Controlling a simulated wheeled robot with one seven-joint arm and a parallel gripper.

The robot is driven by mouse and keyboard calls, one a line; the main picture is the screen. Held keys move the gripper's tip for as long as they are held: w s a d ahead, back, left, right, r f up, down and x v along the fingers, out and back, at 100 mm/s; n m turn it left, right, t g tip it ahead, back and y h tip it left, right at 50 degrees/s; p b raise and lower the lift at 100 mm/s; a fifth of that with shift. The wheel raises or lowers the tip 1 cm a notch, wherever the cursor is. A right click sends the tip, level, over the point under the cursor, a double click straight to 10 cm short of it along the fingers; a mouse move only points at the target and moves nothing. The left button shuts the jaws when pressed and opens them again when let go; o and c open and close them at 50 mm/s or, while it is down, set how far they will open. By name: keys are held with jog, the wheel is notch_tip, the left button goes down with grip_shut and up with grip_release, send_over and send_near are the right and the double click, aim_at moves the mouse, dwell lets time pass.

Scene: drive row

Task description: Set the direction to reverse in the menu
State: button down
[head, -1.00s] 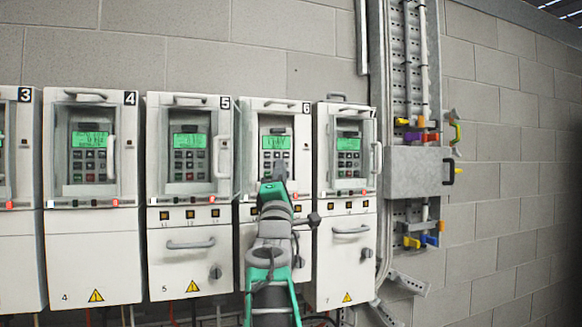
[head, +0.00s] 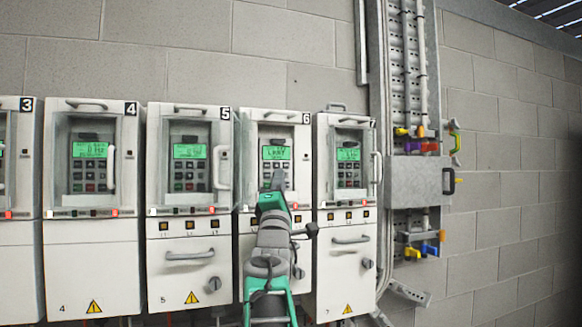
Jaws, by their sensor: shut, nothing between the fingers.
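Drive 6 (head: 247,141) is a white cabinet in the middle of the row, with a lit green display (head: 276,153) showing dark text too small to read surely. Its keypad (head: 268,169) lies below the display and is partly hidden by my gripper. I cannot tell whether the tip touches a key. My arm covers much of the lower front of drive 6.
Drives 4 (head: 92,245), 5 (head: 189,262) and 7 (head: 345,270) stand beside it, with displays and protruding handles. Drive 3 (head: 20,260) is cut off at the left. A grey cable tray and box (head: 418,182) are on the wall at right. The wall beyond is bare.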

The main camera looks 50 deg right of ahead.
jog(key=shift+w+d, duration=0.15)
jog(key=shift+w, duration=0.05)
dwell(0.3)
dwell(0.3)
jog(key=shift+s+a+b, duration=0.4)
jog(key=shift+s+b, duration=0.2)
jog(key=shift+b, duration=0.25)
jog(key=shift+f+b, duration=0.2)
jog(key=shift+b, duration=0.15)
jog(key=shift+r, duration=0.15)
jog(key=shift+w+d+r, duration=0.1)
jog(key=shift+w+d, duration=0.1)
jog(key=shift+w, duration=0.1)
